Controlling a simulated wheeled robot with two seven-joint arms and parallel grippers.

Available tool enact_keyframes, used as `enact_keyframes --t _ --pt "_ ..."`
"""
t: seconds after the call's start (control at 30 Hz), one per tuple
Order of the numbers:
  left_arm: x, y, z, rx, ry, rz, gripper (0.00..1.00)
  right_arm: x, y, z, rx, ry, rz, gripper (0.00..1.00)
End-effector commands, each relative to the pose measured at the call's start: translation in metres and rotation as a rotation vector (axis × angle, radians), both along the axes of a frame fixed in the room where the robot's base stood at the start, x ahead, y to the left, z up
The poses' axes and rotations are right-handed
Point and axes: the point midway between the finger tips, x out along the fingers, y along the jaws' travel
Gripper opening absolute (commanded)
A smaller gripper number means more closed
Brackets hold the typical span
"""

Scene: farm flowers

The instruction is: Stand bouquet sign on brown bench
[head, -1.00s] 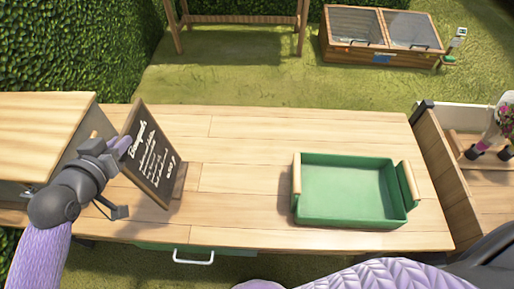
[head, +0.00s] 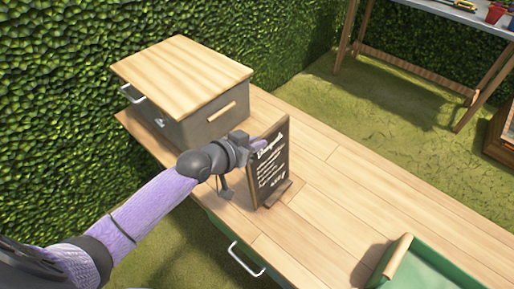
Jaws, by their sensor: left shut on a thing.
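The bouquet sign (head: 270,165) is a small dark chalkboard with white writing and a wooden frame and foot. It stands upright, a little tilted, at or just above the light brown wooden bench top (head: 345,205); whether its foot touches the wood I cannot tell. My left gripper (head: 256,146) reaches in from the left and is shut on the sign's left edge. The fingertips are partly hidden behind the board. My right gripper is not in view.
A grey box with a wooden lid (head: 182,85) stands on the bench left of the sign. A green tray (head: 440,268) is at the lower right. A green drawer with a white handle (head: 246,258) is below the bench edge. The bench behind the sign is clear.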

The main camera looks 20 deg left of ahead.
Motion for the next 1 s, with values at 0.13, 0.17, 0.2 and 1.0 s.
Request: enact_keyframes --t 0.13,0.17,0.2,1.0 --pt "0.000 0.000 -0.003 -0.003 -0.004 0.000 0.00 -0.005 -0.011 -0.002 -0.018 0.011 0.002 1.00" --pt "0.000 0.000 -0.003 -0.003 -0.004 0.000 0.00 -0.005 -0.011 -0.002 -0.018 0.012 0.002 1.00" --pt "0.000 0.000 -0.003 -0.003 -0.004 0.000 0.00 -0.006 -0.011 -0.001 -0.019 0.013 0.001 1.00" --pt "-0.026 0.011 0.011 0.002 0.002 -0.001 0.53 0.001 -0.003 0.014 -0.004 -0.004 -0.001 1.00"
